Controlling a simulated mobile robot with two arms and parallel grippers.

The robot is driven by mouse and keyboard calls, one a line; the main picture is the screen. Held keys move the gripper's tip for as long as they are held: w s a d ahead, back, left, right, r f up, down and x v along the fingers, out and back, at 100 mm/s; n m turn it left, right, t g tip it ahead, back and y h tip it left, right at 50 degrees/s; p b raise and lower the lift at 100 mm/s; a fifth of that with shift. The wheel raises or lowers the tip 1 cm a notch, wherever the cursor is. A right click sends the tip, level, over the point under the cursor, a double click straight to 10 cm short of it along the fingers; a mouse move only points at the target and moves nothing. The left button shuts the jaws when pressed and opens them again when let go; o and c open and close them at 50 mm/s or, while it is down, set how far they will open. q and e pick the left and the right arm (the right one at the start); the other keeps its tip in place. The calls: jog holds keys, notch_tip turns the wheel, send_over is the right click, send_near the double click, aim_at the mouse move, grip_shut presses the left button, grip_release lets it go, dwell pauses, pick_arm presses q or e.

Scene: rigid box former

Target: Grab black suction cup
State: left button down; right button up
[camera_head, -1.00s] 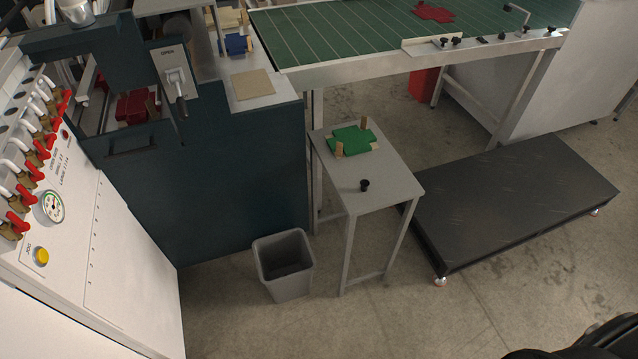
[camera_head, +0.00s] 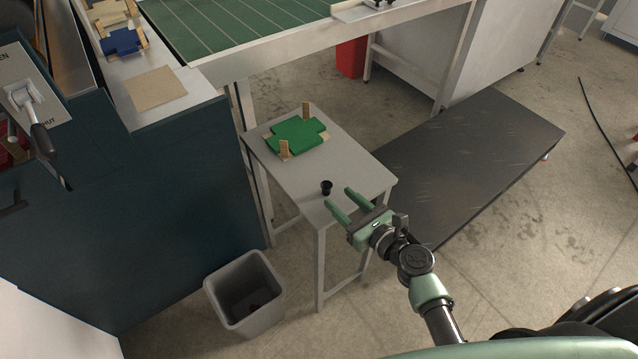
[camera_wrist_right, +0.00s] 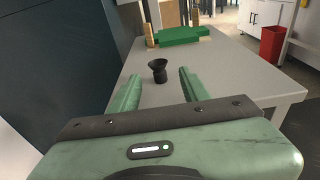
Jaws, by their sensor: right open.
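The black suction cup (camera_head: 327,187) stands on the small grey table (camera_head: 352,168), near its front edge. It also shows in the right wrist view (camera_wrist_right: 158,70), where it lies beyond and between my fingers. My right gripper (camera_head: 340,198) is open and empty, its two green fingers pointing toward the cup from the right in the head view. In the wrist view the right gripper (camera_wrist_right: 158,88) shows both fingers apart, with the cup a short way ahead and not touched. My left gripper is not in view.
A green block-like part (camera_head: 297,135) with wooden pegs lies at the back of the small table. A grey bin (camera_head: 245,291) stands on the floor at front left. A low dark platform (camera_head: 470,165) lies to the right. A large green-topped table (camera_head: 235,30) is behind.

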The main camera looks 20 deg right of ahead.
aim_at(329, 190)
jog(key=shift+w+a, duration=0.25)
jog(key=shift+w, duration=0.4)
jog(key=shift+w+a, duration=0.1)
jog(key=shift+w, duration=0.1)
jog(key=shift+w+a, duration=0.1)
jog(key=shift+w, duration=0.25)
jog(key=x, duration=0.4)
jog(key=shift+f, duration=0.1)
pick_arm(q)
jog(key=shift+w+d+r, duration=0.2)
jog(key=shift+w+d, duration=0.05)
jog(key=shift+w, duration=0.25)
pick_arm(e)
grip_shut()
